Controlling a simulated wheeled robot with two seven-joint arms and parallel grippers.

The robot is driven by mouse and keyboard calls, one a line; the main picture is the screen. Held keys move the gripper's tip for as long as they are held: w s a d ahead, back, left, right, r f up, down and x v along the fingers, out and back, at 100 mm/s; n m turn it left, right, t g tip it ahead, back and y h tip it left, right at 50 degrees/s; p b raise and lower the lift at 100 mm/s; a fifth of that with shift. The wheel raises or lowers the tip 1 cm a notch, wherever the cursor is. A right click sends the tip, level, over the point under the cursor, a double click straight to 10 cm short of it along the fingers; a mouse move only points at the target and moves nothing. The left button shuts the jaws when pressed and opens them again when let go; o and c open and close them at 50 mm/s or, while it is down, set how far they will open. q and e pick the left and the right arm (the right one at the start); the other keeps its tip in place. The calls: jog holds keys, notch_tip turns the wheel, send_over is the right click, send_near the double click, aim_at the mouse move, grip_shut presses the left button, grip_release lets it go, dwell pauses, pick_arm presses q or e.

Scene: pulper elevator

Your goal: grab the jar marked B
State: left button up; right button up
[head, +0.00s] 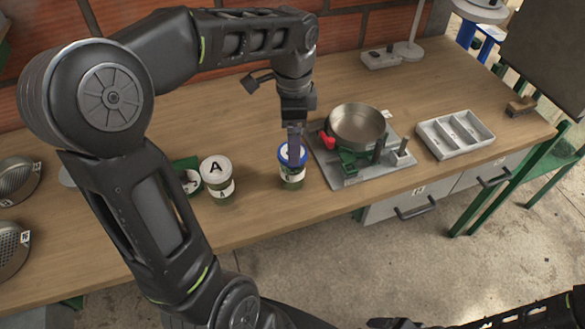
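A third round item (190,181) with a white label is partly hidden behind jar A. My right gripper (395,323) is cut off at the bottom edge.
A steel pan (356,126) sits on a grey plate (349,180) with green and red fittings, right of the blue-lidded jar. A divided white tray (455,134) lies farther right. Perforated metal pieces (12,248) are at far left. The front table edge is clear.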

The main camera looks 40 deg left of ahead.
aim_at(293, 168)
pick_arm(q)
jog(key=shift+s+a+f+p, duration=0.1)
jog(key=shift+f+p, duration=0.1)
jog(key=shift+f, duration=1.1)
jog(key=shift+a+f+p, duration=0.1)
jog(key=shift+f+p, duration=0.05)
jog(key=shift+f, duration=1.15)
grip_shut()
